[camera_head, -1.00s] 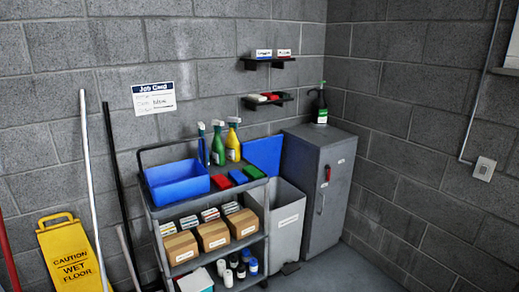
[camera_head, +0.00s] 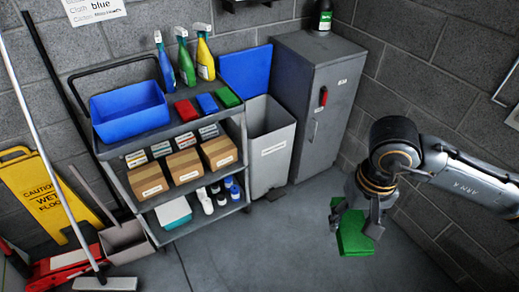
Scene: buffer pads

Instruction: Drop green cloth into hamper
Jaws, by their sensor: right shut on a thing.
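My right gripper (camera_head: 355,218) is shut on a green cloth (camera_head: 352,242), a folded block held between its fingers. It is above the floor, to the right of the hamper and apart from it. The hamper (camera_head: 276,172) is a light grey bin with a label on its front. Its blue lid (camera_head: 246,70) stands up at the back, so the top is open. Another green cloth (camera_head: 228,97) lies on the cart's top shelf beside a blue cloth (camera_head: 207,103) and a red cloth (camera_head: 186,110). My left gripper is out of view.
The cart (camera_head: 112,151) stands left of the hamper, with a blue tub (camera_head: 128,112), spray bottles and boxes. A grey cabinet (camera_head: 325,80) stands right of the hamper. A yellow wet-floor sign (camera_head: 42,195) and mop are at left. The floor in front is clear.

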